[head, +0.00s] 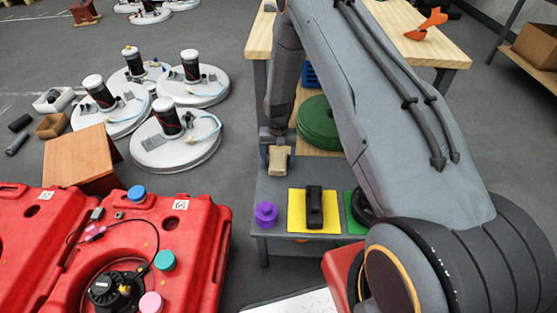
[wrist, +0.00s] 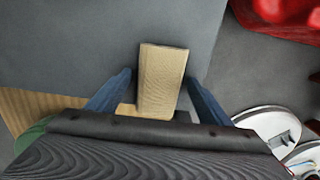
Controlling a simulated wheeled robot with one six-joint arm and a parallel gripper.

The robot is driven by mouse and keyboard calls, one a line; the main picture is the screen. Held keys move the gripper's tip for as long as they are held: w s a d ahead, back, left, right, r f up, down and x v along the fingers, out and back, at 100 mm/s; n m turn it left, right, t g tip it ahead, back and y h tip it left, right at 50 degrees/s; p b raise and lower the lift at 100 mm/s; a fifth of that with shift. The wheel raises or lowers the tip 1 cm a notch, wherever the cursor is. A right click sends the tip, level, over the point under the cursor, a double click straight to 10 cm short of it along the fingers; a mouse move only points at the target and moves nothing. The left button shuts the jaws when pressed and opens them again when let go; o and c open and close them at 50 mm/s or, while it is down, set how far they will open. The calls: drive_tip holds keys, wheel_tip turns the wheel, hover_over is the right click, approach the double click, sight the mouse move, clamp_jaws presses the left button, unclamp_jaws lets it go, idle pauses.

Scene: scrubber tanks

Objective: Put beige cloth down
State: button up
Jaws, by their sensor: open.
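The beige cloth (head: 278,160) is a small folded block at the far left part of the grey bench top (head: 270,190), below the end of my arm. In the wrist view the cloth (wrist: 163,78) lies between the two blue fingers of my gripper (wrist: 160,85), with a visible gap on each side. My gripper (head: 277,143) is open in the head view, right over the cloth's far end. Whether the cloth rests fully on the grey surface is hard to tell, though it appears to lie on it.
A purple knob (head: 266,214) and a yellow mat (head: 297,222) with a black object (head: 314,205) stand nearer on the bench. Green discs (head: 318,125) are behind, by a wooden table (head: 440,50). Red tanks (head: 190,240) stand left. Bare grey surface surrounds the cloth.

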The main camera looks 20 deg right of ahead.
drive_tip(key=shift+r, duration=0.1)
wheel_tip(320, 180, up, 12)
drive_tip(key=p, duration=0.2)
wheel_tip(320, 180, up, 10)
drive_tip(key=r+n, duration=0.1)
hover_over(278, 160)
drive_tip(key=s+a, duration=0.4)
drive_tip(key=s+a+r+n, duration=0.2)
drive_tip(key=s+a+r, duration=0.2)
drive_tip(key=s+r, duration=0.7)
drive_tip(key=s+r+n, duration=0.1)
drive_tip(key=s+r, duration=0.1)
drive_tip(key=s, duration=0.5)
drive_tip(key=s+r+n, duration=0.1)
drive_tip(key=s+r, duration=0.2)
drive_tip(key=s, duration=0.4)
drive_tip(key=s+a+r+n, duration=0.1)
drive_tip(key=s+r, duration=0.2)
drive_tip(key=s, duration=0.3)
drive_tip(key=shift+s+y, duration=0.3)
drive_tip(key=shift+s, duration=0.1)
drive_tip(key=shift+r, duration=0.1)
